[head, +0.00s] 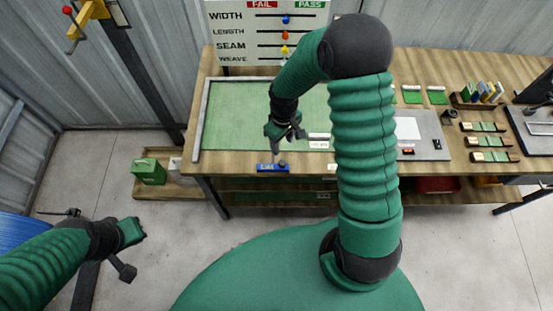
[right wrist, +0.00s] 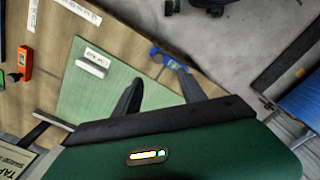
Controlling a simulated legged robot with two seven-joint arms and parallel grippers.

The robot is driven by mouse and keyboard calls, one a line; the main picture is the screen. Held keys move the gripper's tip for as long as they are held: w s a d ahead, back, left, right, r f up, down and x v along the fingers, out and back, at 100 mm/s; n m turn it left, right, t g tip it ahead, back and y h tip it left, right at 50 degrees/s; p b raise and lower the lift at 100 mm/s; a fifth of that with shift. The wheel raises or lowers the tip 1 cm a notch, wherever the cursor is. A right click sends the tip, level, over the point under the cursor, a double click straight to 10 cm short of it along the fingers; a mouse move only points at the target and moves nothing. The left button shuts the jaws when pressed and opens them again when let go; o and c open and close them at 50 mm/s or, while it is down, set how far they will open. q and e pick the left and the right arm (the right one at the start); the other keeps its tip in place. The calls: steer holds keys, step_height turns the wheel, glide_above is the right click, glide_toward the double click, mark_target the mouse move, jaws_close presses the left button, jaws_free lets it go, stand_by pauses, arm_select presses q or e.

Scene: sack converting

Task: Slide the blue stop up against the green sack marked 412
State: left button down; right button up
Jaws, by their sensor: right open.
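The blue stop (head: 272,167), with a dark knob, lies at the table's front edge, just in front of a large flat green sheet (head: 235,115). It also shows in the right wrist view (right wrist: 168,60), beyond my fingers. White labels (head: 318,141) lie at the sheet's right side; one label (right wrist: 92,62) shows in the right wrist view, its print too small to read. I cannot tell if this sheet is sack 412. My right gripper (head: 282,146) is open and empty, above the sheet near the stop. My left gripper (head: 130,255) is off the table at lower left.
A grey bar (head: 200,121) runs along the sheet's left edge. A grey plate (head: 421,135) and green pieces with wooden ends (head: 488,127) lie to the right. A sign board (head: 270,30) stands behind. A green box (head: 149,172) sits on a low wooden platform at left.

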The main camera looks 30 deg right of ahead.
mark_target(282, 162)
steer(key=f, duration=0.4)
steer(key=f+p, duration=0.1)
steer(key=f, duration=0.3)
steer(key=f+p, duration=0.1)
steer(key=f, duration=0.4)
steer(key=shift+d+f, duration=0.1)
steer(key=shift+d, duration=0.15)
steer(key=shift+a+f, duration=0.1)
steer(key=shift+f, duration=0.15)
steer(key=shift+c, duration=0.3)
jaws_close()
